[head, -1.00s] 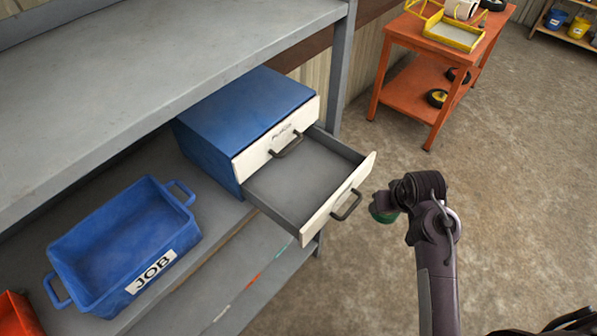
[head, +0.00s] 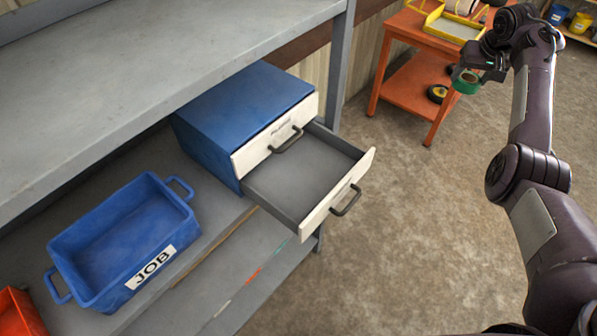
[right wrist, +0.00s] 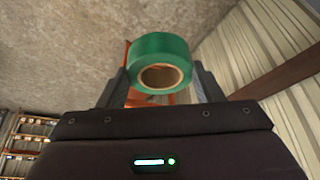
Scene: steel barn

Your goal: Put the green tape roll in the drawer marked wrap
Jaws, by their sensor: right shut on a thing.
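The green tape roll (head: 466,82) is held by my right gripper (head: 470,76), up in the air to the right of the drawer unit. In the right wrist view the tape roll (right wrist: 160,63) sits between the two fingers, its brown core showing. The blue drawer unit (head: 240,110) stands on the shelf with two white-fronted drawers. The lower drawer (head: 300,178) is pulled open and looks empty; the upper drawer (head: 270,145) is shut. The upper label is too small to read, and the lower label is partly hidden by its handle. My left gripper is not in view.
A blue bin (head: 125,240) marked JOB stands on the shelf left of the drawers. The upper shelf board (head: 150,80) overhangs the unit. An orange cart (head: 410,85) stands beyond. The concrete floor right of the open drawer is clear.

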